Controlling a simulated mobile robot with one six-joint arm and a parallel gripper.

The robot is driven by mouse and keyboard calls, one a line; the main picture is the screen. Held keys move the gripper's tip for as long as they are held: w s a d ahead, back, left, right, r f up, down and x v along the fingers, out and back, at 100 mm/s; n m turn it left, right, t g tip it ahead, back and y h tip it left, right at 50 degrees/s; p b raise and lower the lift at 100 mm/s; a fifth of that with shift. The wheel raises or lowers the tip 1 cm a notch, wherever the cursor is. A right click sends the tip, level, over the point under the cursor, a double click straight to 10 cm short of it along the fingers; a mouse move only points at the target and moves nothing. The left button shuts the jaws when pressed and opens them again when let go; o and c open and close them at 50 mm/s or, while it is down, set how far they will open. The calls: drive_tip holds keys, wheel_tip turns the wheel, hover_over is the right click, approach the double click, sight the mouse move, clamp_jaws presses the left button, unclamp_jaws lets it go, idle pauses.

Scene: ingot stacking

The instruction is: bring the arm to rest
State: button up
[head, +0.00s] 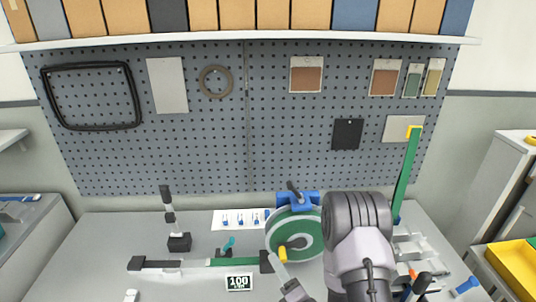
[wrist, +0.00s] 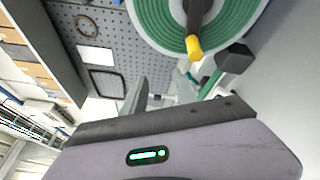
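My arm rises at the right of centre in the head view, its dark-ribbed wrist section in front of the bench. My gripper (head: 290,288) shows only partly at the bottom edge, left of that section and just below the green-and-white wheel (head: 306,222). In the wrist view the pale gripper body with a green light fills the bottom, and one grey finger (wrist: 135,98) stands up from it. The other finger is not clear, so the opening cannot be judged. I see nothing clearly held. The wheel's yellow handle (wrist: 193,46) is at the top of the wrist view.
A bar with black ends and a green section (head: 232,262) lies left of the wheel, behind a "100" sign (head: 239,282). A black stand (head: 179,242) is farther left. A tall green post (head: 407,170) and metal parts stand right of my arm. A pegboard (head: 200,140) closes the back.

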drive_tip(key=s+a+r+n+g+y, duration=0.2)
drive_tip(key=a+r+n+g+y, duration=0.1)
drive_tip(key=a+r+n+y, duration=0.3)
drive_tip(key=s+a+r+n+g+y, duration=0.3)
drive_tip(key=a+r+n+y, duration=0.15)
drive_tip(key=r, duration=0.35)
drive_tip(key=s+a+r+n+g+h+b, duration=0.1)
drive_tip(key=s+a+r+n+g, duration=0.1)
drive_tip(key=s+n+g, duration=0.5)
drive_tip(key=s+a+r+n+g+h+b, duration=0.1)
drive_tip(key=s+a+r+n+g, duration=0.25)
drive_tip(key=s+n, duration=0.5)
drive_tip(key=s+d+f+n+h, duration=0.5)
drive_tip(key=s+d+n+h, duration=0.1)
drive_tip(key=d+n+h, duration=0.25)
drive_tip(key=w+d+r+n+t+h, duration=0.1)
drive_tip(key=d+r+n+t+h, duration=0.1)
drive_tip(key=d, duration=0.3)
drive_tip(key=w+d+r+n+t+h+b, duration=0.1)
drive_tip(key=w+d+r+n+t+h, duration=0.1)
drive_tip(key=d, duration=0.4)
drive_tip(key=shift+w+d+n+t+h, duration=0.15)
drive_tip(key=shift+d+n+t+h, duration=0.25)
drive_tip(key=shift+n+t, duration=0.55)
